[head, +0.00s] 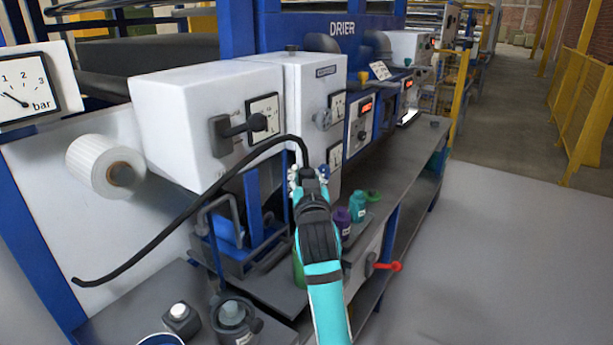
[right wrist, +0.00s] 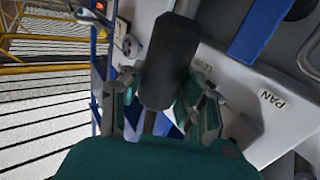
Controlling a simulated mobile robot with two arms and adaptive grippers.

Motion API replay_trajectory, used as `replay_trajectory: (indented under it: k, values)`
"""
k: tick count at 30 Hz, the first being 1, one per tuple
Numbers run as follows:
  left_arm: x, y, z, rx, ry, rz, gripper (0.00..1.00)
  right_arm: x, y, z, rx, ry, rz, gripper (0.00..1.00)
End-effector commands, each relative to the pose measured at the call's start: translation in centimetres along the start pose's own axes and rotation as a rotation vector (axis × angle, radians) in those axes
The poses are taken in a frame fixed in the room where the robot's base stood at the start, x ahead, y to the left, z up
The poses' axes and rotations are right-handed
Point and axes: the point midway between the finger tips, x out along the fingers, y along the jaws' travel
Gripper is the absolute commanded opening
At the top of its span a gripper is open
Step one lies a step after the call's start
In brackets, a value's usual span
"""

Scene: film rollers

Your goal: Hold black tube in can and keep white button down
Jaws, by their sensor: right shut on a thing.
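The black tube (head: 190,215) is long, thin and curved. It runs from my right gripper (head: 308,178) leftward and down to a free end at the lower left. My right gripper is shut on the tube's thick black end piece, which also shows between the fingers in the right wrist view (right wrist: 170,60). A small dark box with a white button (head: 178,309) stands at the bottom. The button looks raised and nothing touches it. A blue round rim (head: 160,340), perhaps the can, is cut off by the bottom edge. My left gripper is out of view.
A grey-lidded container (head: 234,315) stands beside the button box. Purple (head: 341,220) and teal (head: 357,207) bottles stand right of my right arm. A red-handled valve (head: 388,266) sticks out below them. White machine housings (head: 195,120) rise behind; the floor at right is clear.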

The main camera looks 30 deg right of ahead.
Motion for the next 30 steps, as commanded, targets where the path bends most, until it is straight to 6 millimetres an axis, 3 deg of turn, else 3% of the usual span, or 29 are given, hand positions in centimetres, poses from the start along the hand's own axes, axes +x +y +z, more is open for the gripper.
replay_trajectory:
  k: [8, 30]
  values:
    - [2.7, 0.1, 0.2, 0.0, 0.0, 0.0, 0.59, 0.0, 0.0, 2.4, 0.0, 0.004, 0.0, 0.02]
    - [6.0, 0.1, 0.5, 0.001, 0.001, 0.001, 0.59, 0.0, 0.0, 8.3, 0.001, 0.001, 0.0, 0.02]
